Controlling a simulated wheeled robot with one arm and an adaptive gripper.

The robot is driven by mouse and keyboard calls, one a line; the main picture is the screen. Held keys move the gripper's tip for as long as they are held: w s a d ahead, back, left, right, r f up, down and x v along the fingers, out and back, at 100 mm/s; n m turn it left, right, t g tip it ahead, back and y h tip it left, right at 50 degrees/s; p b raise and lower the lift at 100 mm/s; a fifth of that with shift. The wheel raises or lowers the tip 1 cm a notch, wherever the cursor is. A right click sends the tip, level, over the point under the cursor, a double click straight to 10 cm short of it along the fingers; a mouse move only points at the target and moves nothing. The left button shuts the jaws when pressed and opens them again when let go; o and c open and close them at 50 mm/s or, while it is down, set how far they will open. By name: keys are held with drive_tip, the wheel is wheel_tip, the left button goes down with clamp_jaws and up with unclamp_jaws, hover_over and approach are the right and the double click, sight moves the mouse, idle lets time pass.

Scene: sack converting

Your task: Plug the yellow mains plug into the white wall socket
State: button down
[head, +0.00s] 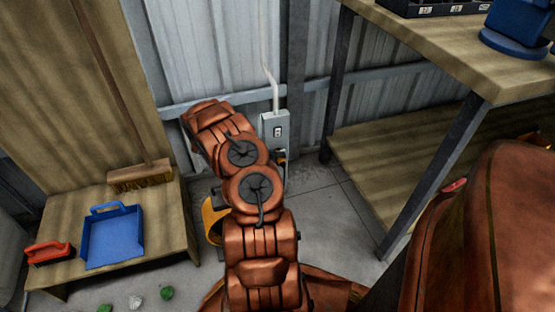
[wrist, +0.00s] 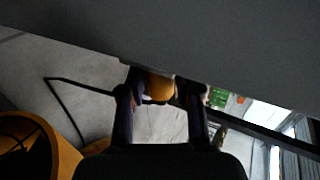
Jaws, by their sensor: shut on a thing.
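The yellow plug (wrist: 160,86) is between the two dark fingers of my gripper (wrist: 163,92) in the wrist view. My gripper is shut on it. The plug's front end is at the edge of a large dark grey surface that fills the top of that view; I cannot tell whether it touches or is inserted. In the head view my arm reaches to a grey box (head: 270,121) on the metal wall, with a small white faceplate (head: 278,131). The gripper and plug are mostly hidden behind my arm there, and the socket's contact face is not visible.
A yellow round object (head: 211,218) stands on the floor beside my arm; a yellow object (wrist: 63,155) shows at the wrist view's lower left. A wooden workbench (head: 440,50) is at right. A low wooden stand (head: 170,225) holds a blue dustpan (head: 112,236) and red brush (head: 49,252).

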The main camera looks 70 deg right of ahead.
drive_tip(key=shift+d, duration=0.1)
drive_tip(key=c, duration=0.7)
unclamp_jaws()
drive_tip(key=shift+w, duration=0.1)
drive_tip(key=v, duration=1.2)
